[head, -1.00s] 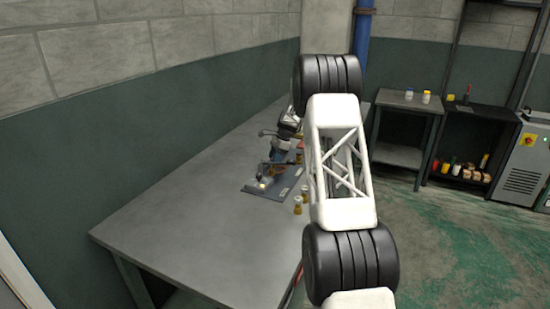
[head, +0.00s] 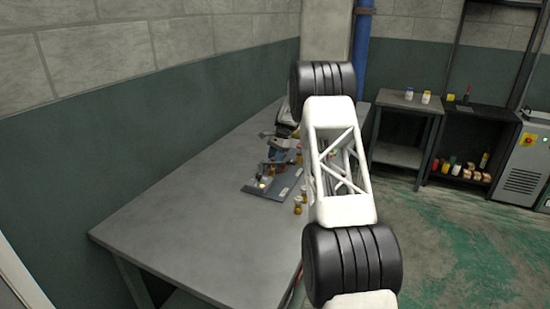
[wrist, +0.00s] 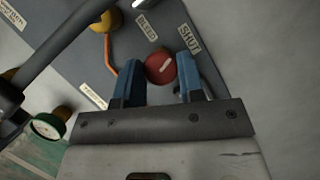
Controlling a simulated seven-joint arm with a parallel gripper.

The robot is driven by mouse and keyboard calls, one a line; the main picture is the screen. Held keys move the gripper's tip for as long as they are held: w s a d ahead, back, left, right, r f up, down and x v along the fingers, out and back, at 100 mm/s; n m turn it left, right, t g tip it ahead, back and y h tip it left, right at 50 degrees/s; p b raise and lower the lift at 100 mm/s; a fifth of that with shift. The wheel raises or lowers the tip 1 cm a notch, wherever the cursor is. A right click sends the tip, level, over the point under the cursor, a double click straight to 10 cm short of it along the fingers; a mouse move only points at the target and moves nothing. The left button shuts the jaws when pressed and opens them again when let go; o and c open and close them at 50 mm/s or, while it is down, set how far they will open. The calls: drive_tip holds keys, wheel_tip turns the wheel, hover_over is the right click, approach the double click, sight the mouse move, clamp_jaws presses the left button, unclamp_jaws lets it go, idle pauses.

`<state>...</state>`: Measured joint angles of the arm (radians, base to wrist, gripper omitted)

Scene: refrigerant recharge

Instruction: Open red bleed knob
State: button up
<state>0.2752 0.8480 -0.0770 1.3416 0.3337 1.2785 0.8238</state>
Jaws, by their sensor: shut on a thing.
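In the wrist view, the red bleed knob (wrist: 160,68), round with a white line on its face, sits between the two blue fingers of my gripper (wrist: 159,63). The gripper is shut on it. The white line lies slightly tilted. Labels reading BLEED (wrist: 147,28) and SHUT (wrist: 189,39) are on the grey panel (wrist: 75,55) beyond the knob. In the head view, my gripper (head: 276,150) is low over the panel (head: 258,190) on the workbench; the knob cannot be made out there.
The wrist view shows a yellow knob (wrist: 107,20), copper tubing (wrist: 111,55), a dark hose (wrist: 65,45) and a round gauge (wrist: 47,127) nearby. In the head view, small amber bottles (head: 298,206) stand beside the panel. The bench's near-left top (head: 180,240) is clear.

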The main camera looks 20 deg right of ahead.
drive_tip(key=n+g+h, duration=0.1)
drive_tip(key=n, duration=0.2)
drive_tip(key=shift+w+n, duration=0.1)
drive_tip(key=shift+n, duration=0.3)
drive_tip(key=n+g, duration=0.1)
drive_tip(key=n, duration=0.2)
drive_tip(key=shift+a+n+h, duration=0.15)
drive_tip(key=shift+n+h, duration=0.15)
drive_tip(key=shift+h, duration=0.1)
drive_tip(key=n+g+h, duration=0.1)
drive_tip(key=n, duration=0.2)
drive_tip(key=shift+n, duration=0.3)
drive_tip(key=shift+a+n+h, duration=0.1)
drive_tip(key=shift+n+h, duration=0.7)
drive_tip(key=shift+n, duration=0.8)
drive_tip(key=shift+w, duration=0.1)
drive_tip(key=o, duration=0.9)
drive_tip(key=shift+r, duration=0.1)
